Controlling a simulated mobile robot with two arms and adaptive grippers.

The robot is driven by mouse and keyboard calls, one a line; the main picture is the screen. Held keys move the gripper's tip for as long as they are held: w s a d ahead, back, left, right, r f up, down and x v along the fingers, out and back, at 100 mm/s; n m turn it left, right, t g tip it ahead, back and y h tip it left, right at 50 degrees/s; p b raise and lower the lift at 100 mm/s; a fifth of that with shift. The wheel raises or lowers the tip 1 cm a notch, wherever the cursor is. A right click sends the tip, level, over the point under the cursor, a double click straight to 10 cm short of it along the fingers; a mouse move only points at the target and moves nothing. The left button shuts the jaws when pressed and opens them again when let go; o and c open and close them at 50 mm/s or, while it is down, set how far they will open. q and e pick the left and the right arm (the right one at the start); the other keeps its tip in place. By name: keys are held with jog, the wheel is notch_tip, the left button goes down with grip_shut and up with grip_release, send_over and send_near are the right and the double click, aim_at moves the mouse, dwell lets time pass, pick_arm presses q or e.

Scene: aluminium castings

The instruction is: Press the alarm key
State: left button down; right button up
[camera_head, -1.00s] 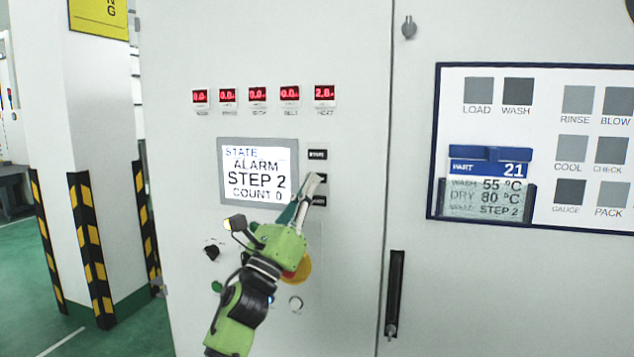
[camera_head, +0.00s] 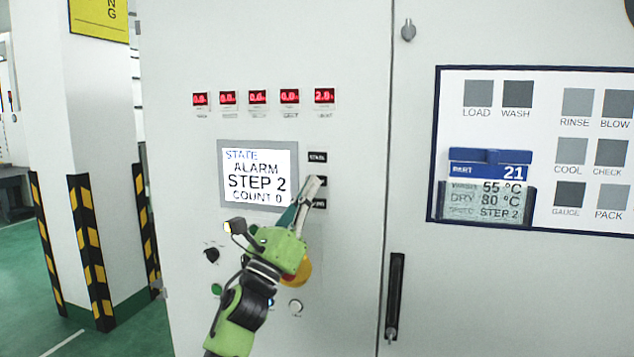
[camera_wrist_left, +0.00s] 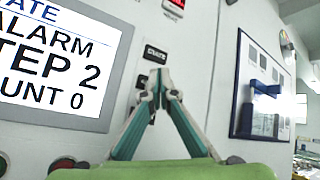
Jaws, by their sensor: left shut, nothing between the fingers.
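Three black keys stand in a column right of the display on the white cabinet: a top key (camera_head: 317,157), a middle key (camera_head: 321,181) and a bottom key (camera_head: 319,204). The labels are too blurred to tell which is the alarm key. The display (camera_head: 258,174) reads STATE, ALARM, STEP 2, COUNT 0. My left gripper (camera_head: 318,180) is shut and empty, its fingertips over the middle key. In the left wrist view the joined fingertips (camera_wrist_left: 161,80) sit just below the top key (camera_wrist_left: 155,54); contact cannot be told. My right gripper is not in view.
Below the display are a black knob (camera_head: 212,254), a green button (camera_head: 216,288), a white button (camera_head: 296,306) and a yellow part (camera_head: 302,272) partly behind my arm. Red readouts (camera_head: 257,97) run above. A framed board (camera_head: 437,150) with a blue holder hangs at right.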

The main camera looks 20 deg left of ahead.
pick_arm(q)
jog(key=shift+w+b, duration=0.45)
jog(key=shift+w+b, duration=0.35)
jog(key=shift+b, duration=0.1)
dwell(0.7)
jog(key=shift+s, duration=0.8)
jog(key=shift+p, duration=0.3)
jog(key=s+p, duration=0.1)
jog(key=s, duration=0.4)
dwell(0.5)
